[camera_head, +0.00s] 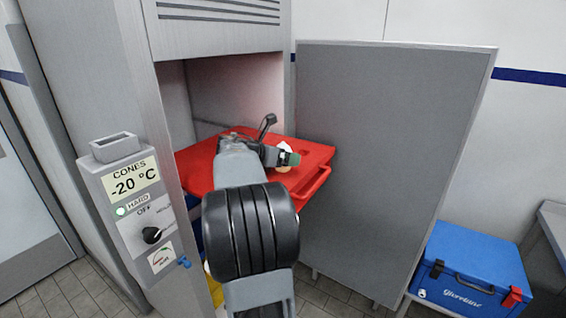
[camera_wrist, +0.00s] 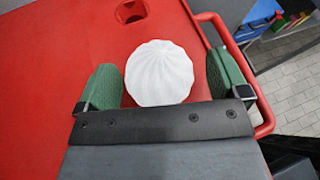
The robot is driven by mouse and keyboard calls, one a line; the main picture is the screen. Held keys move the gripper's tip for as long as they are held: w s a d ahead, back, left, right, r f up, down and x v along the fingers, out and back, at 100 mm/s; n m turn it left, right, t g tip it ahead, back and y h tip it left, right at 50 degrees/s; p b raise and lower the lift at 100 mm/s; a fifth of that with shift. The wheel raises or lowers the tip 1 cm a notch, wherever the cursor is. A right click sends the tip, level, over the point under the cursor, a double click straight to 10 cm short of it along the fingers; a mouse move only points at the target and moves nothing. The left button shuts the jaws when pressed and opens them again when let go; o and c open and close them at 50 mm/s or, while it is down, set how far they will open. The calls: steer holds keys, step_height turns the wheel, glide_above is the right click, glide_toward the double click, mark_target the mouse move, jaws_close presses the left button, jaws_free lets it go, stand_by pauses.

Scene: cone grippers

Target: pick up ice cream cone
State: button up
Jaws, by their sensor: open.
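The ice cream cone shows in the wrist view as a white swirled top (camera_wrist: 159,73) seen from above. Its lower part is hidden. It also shows in the head view (camera_head: 285,149) as a small white top with a bit of tan below, partly behind my gripper. My gripper (camera_wrist: 164,75) is open, with one green finger on each side of the white top. Narrow gaps show between the fingers and the cone. The cone stands at the red tray (camera_head: 312,156), near its right edge.
The red tray has a handle rail along its edge and an empty round hole (camera_wrist: 131,11). The tray sticks out of a grey cabinet (camera_head: 220,30) with its door (camera_head: 385,150) open at the right. A blue cooler box (camera_head: 470,270) stands at lower right.

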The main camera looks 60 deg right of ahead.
steer(key=shift+c, duration=0.2)
steer(key=c, duration=0.7)
steer(key=shift+r, duration=0.1)
steer(key=shift+c, duration=0.2)
